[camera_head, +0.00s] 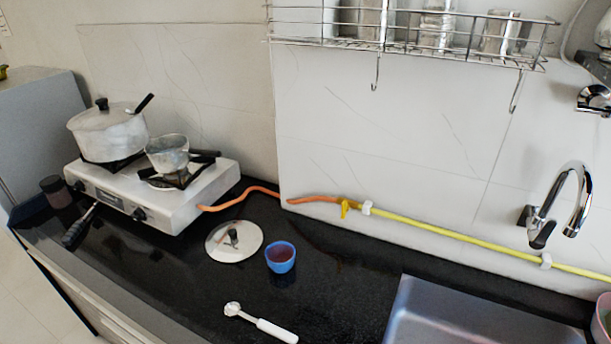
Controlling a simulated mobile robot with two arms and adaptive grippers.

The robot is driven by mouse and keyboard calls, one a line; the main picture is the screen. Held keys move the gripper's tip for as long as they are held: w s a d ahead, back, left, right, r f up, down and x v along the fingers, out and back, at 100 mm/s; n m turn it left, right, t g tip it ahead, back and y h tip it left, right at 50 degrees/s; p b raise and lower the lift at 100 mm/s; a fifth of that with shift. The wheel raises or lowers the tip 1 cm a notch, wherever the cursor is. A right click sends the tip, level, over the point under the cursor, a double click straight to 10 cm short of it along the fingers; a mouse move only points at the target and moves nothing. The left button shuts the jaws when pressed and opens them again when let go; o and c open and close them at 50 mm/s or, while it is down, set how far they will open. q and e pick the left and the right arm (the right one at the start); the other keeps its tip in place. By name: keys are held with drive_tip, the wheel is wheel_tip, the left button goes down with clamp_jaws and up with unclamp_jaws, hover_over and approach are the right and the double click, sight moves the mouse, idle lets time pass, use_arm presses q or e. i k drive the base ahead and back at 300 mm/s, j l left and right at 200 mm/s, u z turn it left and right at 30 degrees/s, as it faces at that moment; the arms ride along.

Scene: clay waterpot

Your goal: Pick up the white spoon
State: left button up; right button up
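The white spoon (261,323) lies flat on the black countertop (185,281), near the bottom middle of the head view. Its round scoop end points up and left, and its thicker handle points down and right. Nothing covers it. Neither of my grippers shows in the head view.
A blue cup (281,258) and a white lid (234,242) stand behind the spoon. A stove (150,195) with a large pot (108,133) and a small pan (168,153) is at the left. A metal sink (470,317) is at the right. The counter around the spoon is clear.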

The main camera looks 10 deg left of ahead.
sight(232, 308)
drive_tip(key=k+l+u, duration=0.1)
drive_tip(key=k+l, duration=0.6)
drive_tip(key=l, duration=0.15)
